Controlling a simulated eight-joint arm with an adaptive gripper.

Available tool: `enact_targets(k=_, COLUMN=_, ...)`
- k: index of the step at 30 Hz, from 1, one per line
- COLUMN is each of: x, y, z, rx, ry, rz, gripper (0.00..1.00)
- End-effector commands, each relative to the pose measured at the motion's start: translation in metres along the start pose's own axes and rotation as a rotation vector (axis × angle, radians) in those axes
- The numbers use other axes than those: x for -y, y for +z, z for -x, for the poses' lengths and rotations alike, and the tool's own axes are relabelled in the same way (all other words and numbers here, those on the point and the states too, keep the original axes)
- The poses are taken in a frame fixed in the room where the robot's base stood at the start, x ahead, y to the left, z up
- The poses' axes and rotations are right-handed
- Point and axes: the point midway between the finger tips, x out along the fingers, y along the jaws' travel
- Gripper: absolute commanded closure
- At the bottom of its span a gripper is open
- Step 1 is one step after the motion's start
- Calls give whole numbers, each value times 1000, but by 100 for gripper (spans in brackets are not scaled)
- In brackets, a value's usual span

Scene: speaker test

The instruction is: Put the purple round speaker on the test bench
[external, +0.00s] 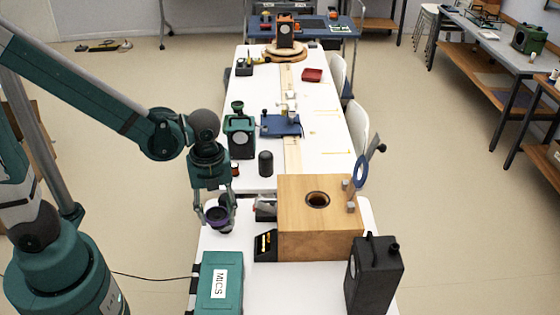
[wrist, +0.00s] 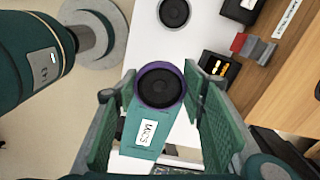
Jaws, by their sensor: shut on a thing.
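The purple round speaker (external: 216,214) has a purple rim and a dark cone. My gripper (external: 217,203) is shut on it, pointing down over the left edge of the near white table. In the wrist view the speaker (wrist: 160,85) sits between the two green fingers, its cone facing the camera, with the green MICS case (wrist: 143,133) below it. A long white table (external: 330,150) runs away from me and may be the test bench; I cannot tell for sure. A wooden box (external: 300,240) with a round hole in its top stands right of my gripper.
The MICS case (external: 220,283) is at the front left and a black speaker box (external: 374,275) at the front right. A black cylinder (external: 265,163) and a green device (external: 239,137) stand farther back. Another round black speaker (wrist: 174,12) lies on the white surface.

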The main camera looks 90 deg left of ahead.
Motion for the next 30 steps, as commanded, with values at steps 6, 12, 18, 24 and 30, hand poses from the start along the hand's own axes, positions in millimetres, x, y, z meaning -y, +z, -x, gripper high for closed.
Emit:
enact_targets(k=6, x=0, y=0, z=14, rx=0, ry=0, rz=0, gripper=77)
enact_targets(k=12, x=12, y=4, z=21, rx=0, ry=0, rz=0, gripper=77)
enact_targets(k=18, x=30, y=9, z=25, rx=0, ry=0, rz=1, gripper=77)
enact_targets(k=24, x=56, y=18, z=31, rx=0, ry=0, rz=1, gripper=77)
enact_targets(k=30, x=97, y=33, z=38, rx=0, ry=0, rz=1, gripper=77)
